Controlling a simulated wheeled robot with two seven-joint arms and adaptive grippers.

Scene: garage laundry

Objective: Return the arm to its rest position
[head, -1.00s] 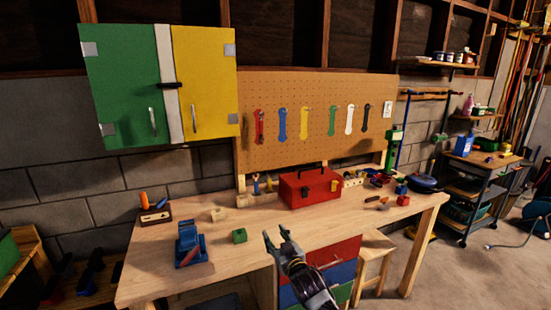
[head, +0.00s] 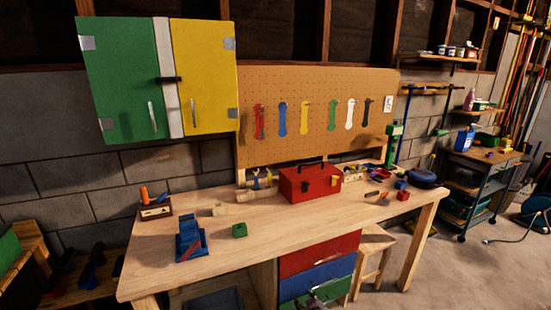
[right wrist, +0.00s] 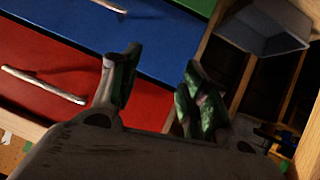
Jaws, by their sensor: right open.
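My right gripper (head: 318,293) is low at the bottom edge of the head view, in front of the bench's drawers and below the tabletop. In the right wrist view its two fingers (right wrist: 160,82) stand apart with nothing between them. Behind them are the red drawer (right wrist: 55,90) and the blue drawer (right wrist: 150,35) with their bar handles. The head view shows the same red drawer (head: 315,256) and blue drawer (head: 328,277). Most of my right arm is out of the picture. My left gripper does not show.
The wooden workbench (head: 270,222) bears a red toolbox (head: 310,184), a blue vise-like tool (head: 190,240) and a green block (head: 240,230). A stool (head: 374,250) stands right of the drawers. Open floor (head: 470,270) lies at the right.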

